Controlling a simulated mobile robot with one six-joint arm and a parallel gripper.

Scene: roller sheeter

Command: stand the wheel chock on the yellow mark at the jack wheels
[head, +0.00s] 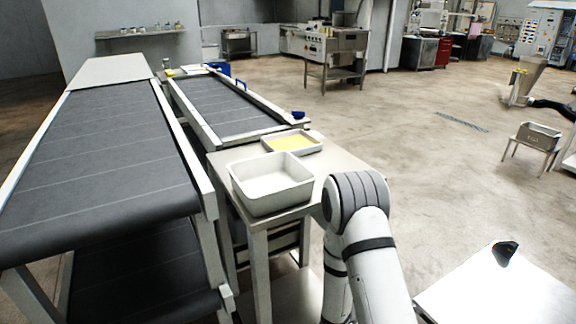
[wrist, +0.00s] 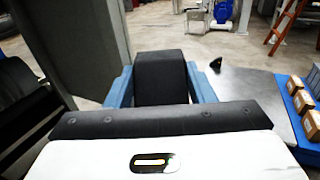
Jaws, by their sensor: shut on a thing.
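My gripper (wrist: 161,88) shows in the wrist view with its two blue fingers closed on the sides of a black block with a rounded top, which looks like the wheel chock (wrist: 160,70). The chock's lower part is hidden behind the gripper's body. In the head view my arm rises at the bottom centre, and the gripper and chock are not visible there. I cannot make out the yellow mark or the jack wheels in either view.
A small dark object (head: 505,252) lies on a pale table (head: 470,290) at lower right. A white tub (head: 270,200) and a tray with yellow contents (head: 266,146) stand near my arm. Conveyor belts (head: 120,150) fill the left. The wrist view shows boxes (wrist: 305,100) and an orange ladder (wrist: 285,28).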

